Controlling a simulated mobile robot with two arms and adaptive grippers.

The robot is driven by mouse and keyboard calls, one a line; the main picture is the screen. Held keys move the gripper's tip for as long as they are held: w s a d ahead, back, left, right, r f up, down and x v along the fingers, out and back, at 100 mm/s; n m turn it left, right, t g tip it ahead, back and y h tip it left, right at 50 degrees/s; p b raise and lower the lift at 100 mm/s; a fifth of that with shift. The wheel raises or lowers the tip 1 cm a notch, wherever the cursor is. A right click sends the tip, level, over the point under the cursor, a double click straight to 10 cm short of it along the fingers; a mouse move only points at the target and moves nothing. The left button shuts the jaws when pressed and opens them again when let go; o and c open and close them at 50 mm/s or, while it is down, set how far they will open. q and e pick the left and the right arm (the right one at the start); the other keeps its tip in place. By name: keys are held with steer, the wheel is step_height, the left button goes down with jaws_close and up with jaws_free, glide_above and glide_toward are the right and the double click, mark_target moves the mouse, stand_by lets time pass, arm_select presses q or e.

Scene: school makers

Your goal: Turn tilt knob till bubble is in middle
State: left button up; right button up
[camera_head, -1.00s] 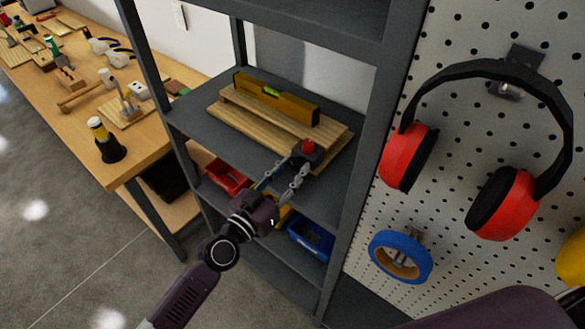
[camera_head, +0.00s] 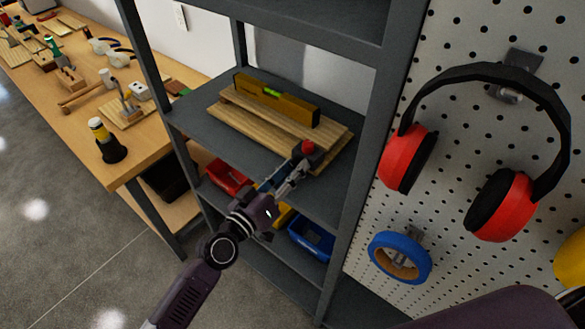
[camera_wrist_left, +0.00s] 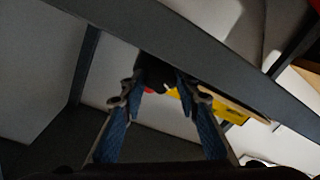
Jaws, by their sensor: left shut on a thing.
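A yellow spirit level (camera_head: 285,105) with a green vial (camera_head: 272,92) lies on a wooden board (camera_head: 235,122) on the grey shelf. The bubble is too small to make out. The red-topped tilt knob (camera_head: 308,146) is at the board's near right end. My left gripper (camera_head: 301,157) is at the knob, its fingers shut on it. In the left wrist view the fingers (camera_wrist_left: 158,82) close around the dark knob (camera_wrist_left: 155,72), with a bit of red below it. The level (camera_wrist_left: 228,112) shows behind to the right. My right gripper is not in view.
Shelf posts (camera_head: 358,190) and an upper shelf (camera_head: 310,30) frame the opening around my left arm. Red (camera_head: 228,176) and blue (camera_head: 312,240) bins sit on the lower shelf. Red earmuffs (camera_head: 500,203) and blue tape (camera_head: 400,257) hang on the pegboard at right.

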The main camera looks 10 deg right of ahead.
arm_select(q)
steer(key=shift+n, duration=0.8)
steer(key=o, duration=1.2)
steer(key=shift+c, duration=0.2)
